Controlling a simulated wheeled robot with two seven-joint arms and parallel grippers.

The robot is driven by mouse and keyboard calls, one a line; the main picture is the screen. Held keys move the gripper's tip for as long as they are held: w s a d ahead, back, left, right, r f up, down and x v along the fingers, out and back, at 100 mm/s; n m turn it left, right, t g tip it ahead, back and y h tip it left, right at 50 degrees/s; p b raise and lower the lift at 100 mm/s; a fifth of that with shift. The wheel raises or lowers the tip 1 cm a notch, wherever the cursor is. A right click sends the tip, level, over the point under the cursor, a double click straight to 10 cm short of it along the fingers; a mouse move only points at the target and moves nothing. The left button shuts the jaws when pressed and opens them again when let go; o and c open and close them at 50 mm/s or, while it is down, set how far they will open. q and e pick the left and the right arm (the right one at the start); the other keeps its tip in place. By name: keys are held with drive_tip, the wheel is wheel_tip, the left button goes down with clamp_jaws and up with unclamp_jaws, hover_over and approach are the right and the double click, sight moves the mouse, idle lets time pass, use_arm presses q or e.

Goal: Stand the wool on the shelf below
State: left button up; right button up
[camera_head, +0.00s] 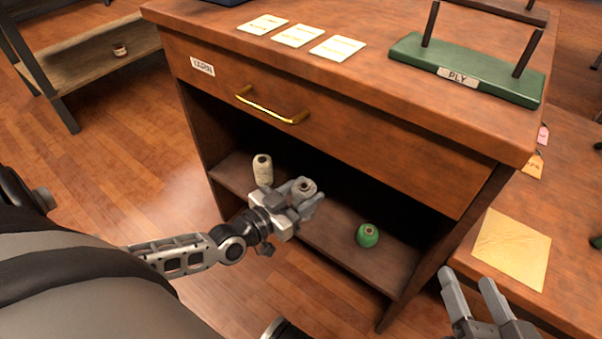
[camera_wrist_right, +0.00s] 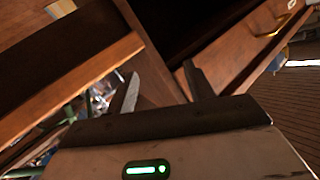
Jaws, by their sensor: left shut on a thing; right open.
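My left gripper (camera_head: 299,195) is shut on a grey wool spool (camera_head: 306,184) in front of the cabinet's open lower shelf (camera_head: 327,235). Its fingers hide part of that spool. A cream wool cone (camera_head: 263,170) stands upright on the shelf to the left of the gripper. A green wool ball or spool (camera_head: 367,235) sits on the shelf to the right. Whether the held spool touches the shelf I cannot tell. My right gripper (camera_head: 465,285) is open and empty at the lower right; its fingers also show in the right wrist view (camera_wrist_right: 163,90).
Above the shelf is a closed drawer with a brass handle (camera_head: 271,106). The tabletop holds several cards (camera_head: 298,36) and a green rack (camera_head: 465,75) labelled PLY. At right, a lower wooden surface bears a yellow sheet (camera_head: 511,248). The shelf between the held spool and green wool looks clear.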

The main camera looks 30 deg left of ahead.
use_arm(q)
drive_tip(key=w+a+f+b, duration=0.1)
drive_tip(key=a+f+b, duration=0.1)
drive_tip(key=f+b, duration=0.1)
drive_tip(key=w+a+f+b, duration=0.2)
drive_tip(key=a+f+b, duration=0.1)
drive_tip(key=f, duration=0.1)
drive_tip(key=w+a+f+b, duration=0.1)
drive_tip(key=a+f+b, duration=0.2)
drive_tip(key=f+b, duration=0.1)
drive_tip(key=shift+w, duration=0.4)
use_arm(e)
wheel_tip(320, 180, up, 12)
drive_tip(key=n+t+y, duration=0.5)
drive_tip(key=n+y, duration=0.4)
drive_tip(key=shift+w+a+n+t, duration=0.2)
drive_tip(key=shift+w+n+t, duration=0.1)
drive_tip(key=shift+w+n, duration=0.1)
use_arm(q)
drive_tip(key=o, duration=0.9)
drive_tip(key=shift+f, duration=0.1)
drive_tip(key=shift+o, duration=0.2)
